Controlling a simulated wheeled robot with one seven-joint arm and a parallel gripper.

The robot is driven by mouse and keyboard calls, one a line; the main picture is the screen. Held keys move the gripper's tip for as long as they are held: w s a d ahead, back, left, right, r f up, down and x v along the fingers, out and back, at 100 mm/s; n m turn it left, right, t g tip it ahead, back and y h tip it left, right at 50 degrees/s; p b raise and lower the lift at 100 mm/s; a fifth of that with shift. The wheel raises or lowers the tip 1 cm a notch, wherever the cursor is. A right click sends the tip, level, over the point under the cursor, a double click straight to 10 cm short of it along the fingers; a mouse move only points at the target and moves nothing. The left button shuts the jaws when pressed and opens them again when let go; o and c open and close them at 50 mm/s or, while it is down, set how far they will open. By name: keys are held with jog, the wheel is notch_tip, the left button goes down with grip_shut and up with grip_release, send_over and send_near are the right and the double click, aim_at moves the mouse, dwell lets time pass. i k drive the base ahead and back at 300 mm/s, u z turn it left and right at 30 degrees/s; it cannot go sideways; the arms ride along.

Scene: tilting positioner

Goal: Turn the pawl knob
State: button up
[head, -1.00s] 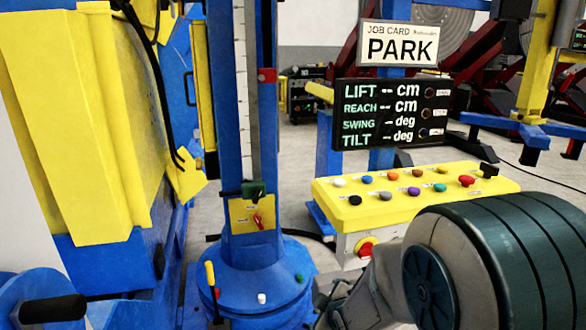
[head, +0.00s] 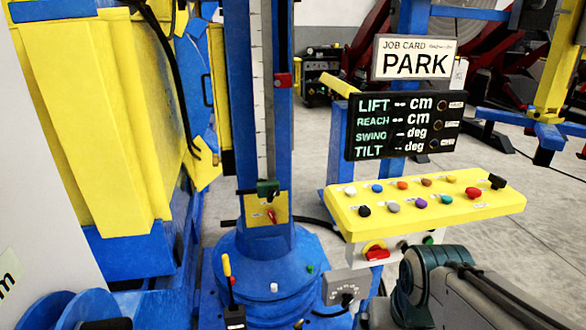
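A small red knob (head: 271,215) sits on a yellow plate (head: 254,207) low on the blue column (head: 238,110). A dark green block (head: 267,188) is just above it. No label reading "pawl" is legible, so I cannot tell for sure that this red knob is the pawl knob. My arm shows at the lower right, to the right of the column's base. My gripper is not in view.
A yellow console (head: 430,203) with several coloured buttons stands right of the column, with a red switch (head: 376,251) beneath. A yellow-handled lever (head: 227,268) and a grey box (head: 347,287) are near the blue round base (head: 268,262). A display (head: 405,122) is behind the console.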

aim_at(271, 214)
jog(key=z, duration=1.95)
jog(key=i, duration=1.35)
jog(key=u, duration=3.6)
jog(key=i, duration=0.55)
jog(key=z, duration=0.1)
